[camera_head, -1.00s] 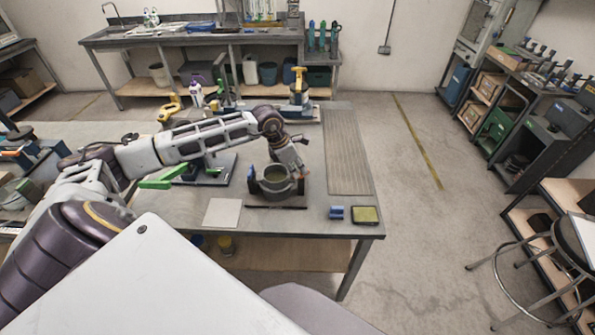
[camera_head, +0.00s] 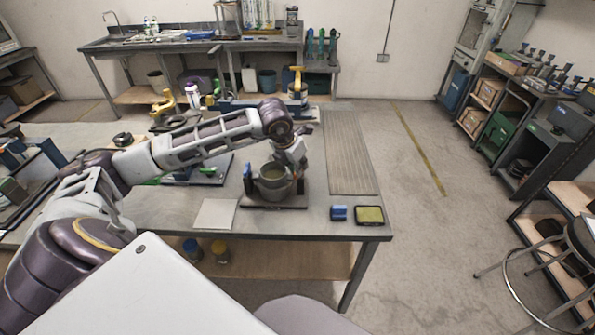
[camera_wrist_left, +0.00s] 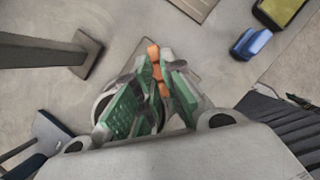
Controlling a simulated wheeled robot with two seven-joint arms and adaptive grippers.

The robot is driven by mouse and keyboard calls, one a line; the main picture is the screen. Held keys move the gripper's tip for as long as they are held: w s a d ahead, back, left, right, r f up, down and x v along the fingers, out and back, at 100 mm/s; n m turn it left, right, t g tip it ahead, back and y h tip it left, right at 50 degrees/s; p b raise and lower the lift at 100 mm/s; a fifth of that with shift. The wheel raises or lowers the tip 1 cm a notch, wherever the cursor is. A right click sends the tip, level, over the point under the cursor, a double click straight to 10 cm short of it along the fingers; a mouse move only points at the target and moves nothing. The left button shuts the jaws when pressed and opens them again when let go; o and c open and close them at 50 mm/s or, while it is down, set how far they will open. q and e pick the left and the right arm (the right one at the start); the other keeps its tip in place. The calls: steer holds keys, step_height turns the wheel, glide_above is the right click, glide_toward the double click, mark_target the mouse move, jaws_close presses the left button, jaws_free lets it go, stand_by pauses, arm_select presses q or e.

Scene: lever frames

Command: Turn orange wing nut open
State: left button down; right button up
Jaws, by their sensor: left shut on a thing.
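The orange wing nut (camera_wrist_left: 153,51) shows in the left wrist view between the green finger pads of my left gripper (camera_wrist_left: 157,76). The pads are closed on it, with orange parts showing above and between them. In the head view my left gripper (camera_head: 299,161) is at the right side of a round grey pot-like fixture (camera_head: 272,188) on a dark base plate. The wing nut cannot be made out in the head view. My right gripper is not in view.
A blue block (camera_head: 339,213) and a yellow-green pad in a dark frame (camera_head: 370,215) lie at the table's front right corner. A pale square plate (camera_head: 215,214) lies left of the fixture. A ribbed mat (camera_head: 348,155) covers the table's right side.

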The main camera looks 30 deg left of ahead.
arm_select(q)
steer(key=shift+w+d+n+y+b, duration=0.15)
steer(key=shift+n+y+b, duration=0.35)
steer(key=shift+n+b, duration=0.65)
steer(key=shift+n, duration=0.35)
steer(key=shift+d+n+y+b, duration=0.1)
steer(key=shift+n+y+b, duration=0.4)
steer(key=shift+n+b, duration=0.45)
steer(key=shift+n, duration=0.65)
steer(key=shift+d+n+y+b, duration=0.1)
steer(key=shift+n+y+b, duration=0.2)
steer(key=shift+b, duration=0.05)
steer(key=shift+n, duration=0.3)
steer(key=shift+r, duration=0.1)
steer(key=shift+n, duration=0.3)
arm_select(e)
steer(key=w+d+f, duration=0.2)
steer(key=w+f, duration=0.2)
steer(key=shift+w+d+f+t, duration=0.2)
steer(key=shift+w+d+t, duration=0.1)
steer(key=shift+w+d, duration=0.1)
